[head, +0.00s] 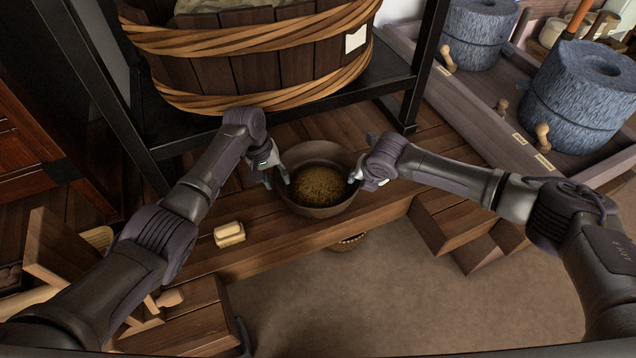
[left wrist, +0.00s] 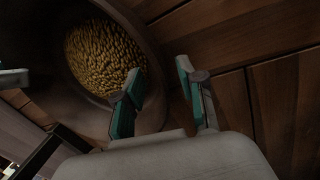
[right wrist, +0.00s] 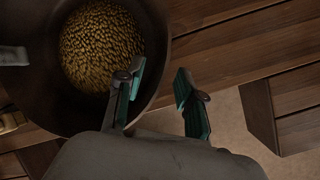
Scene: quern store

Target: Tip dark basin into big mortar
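The dark basin (head: 318,205) is a round brown bowl holding golden grain (head: 320,184). It sits upright on the wooden platform near its front edge. My left gripper (head: 275,174) is at the basin's left rim. In the left wrist view its fingers (left wrist: 162,98) are apart, one over the basin's inside and one outside the wall. My right gripper (head: 362,176) is at the right rim; in the right wrist view its fingers (right wrist: 158,98) are likewise apart on either side of the rim. I cannot clearly identify the big mortar; a mostly hidden round vessel (head: 349,243) shows below the basin.
A large wooden tub (head: 250,62) stands on a black rack behind the basin. Stone querns (head: 580,98) stand in a trough at right. Wooden steps (head: 450,222) are at the right, pale blocks (head: 229,234) at left. The floor (head: 390,290) in front is mostly clear.

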